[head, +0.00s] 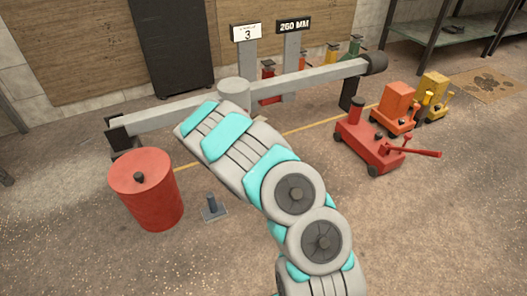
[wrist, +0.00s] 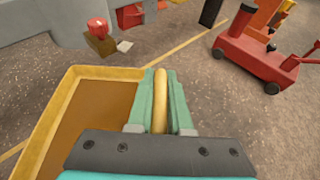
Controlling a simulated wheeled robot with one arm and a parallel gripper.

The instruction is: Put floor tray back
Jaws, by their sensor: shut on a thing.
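In the wrist view the floor tray (wrist: 88,72) has a raised yellow rim and a brown inside. My gripper (wrist: 160,90) is shut on the tray's right rim, with one green finger on each side of it. The near part of the tray is hidden behind my gripper's dark body. In the head view my arm covers the gripper and the tray, so neither shows there. I cannot tell whether the tray touches the floor.
A red drum (head: 147,190) stands at left. A grey frame beam (head: 190,108) runs across the back. A red floor jack (head: 368,148), an orange jack (head: 397,105) and a yellow jack (head: 432,95) stand at right. A small grey stand (head: 213,208) is beside the drum. The front floor is clear.

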